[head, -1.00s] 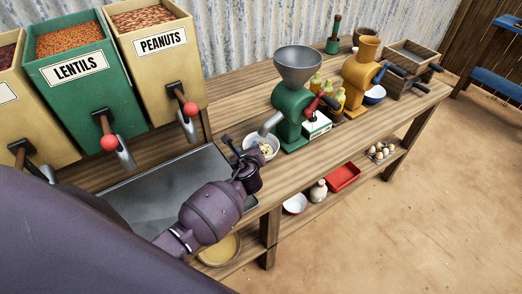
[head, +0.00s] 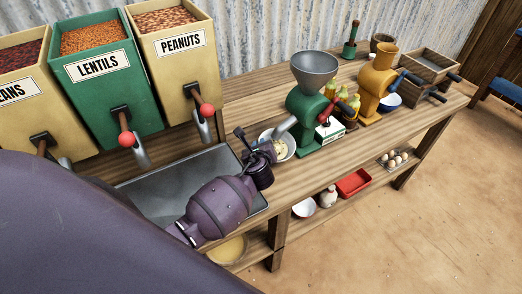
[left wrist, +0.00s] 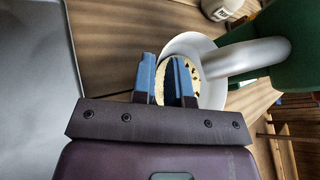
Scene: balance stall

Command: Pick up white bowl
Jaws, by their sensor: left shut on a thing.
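A white bowl (head: 291,151) with pale yellowish contents stands on the wooden counter under the spout of the green grinder (head: 308,115). My left gripper (head: 265,149) is at the bowl's left side and shut on its wall. In the left wrist view the blue fingers (left wrist: 163,70) straddle the near-left rim of the bowl (left wrist: 186,42), and the grinder's grey spout (left wrist: 245,58) reaches over its right side. The bowl looks upright; whether its base touches the counter cannot be told. My right gripper is not in view.
A grey metal tray (head: 150,193) lies left of the bowl, under the dispensers for lentils (head: 108,85) and peanuts (head: 178,60). A yellow grinder (head: 375,85) stands farther right. The lower shelf holds another white bowl (head: 303,208), a jar (head: 328,196) and a red tray (head: 354,183).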

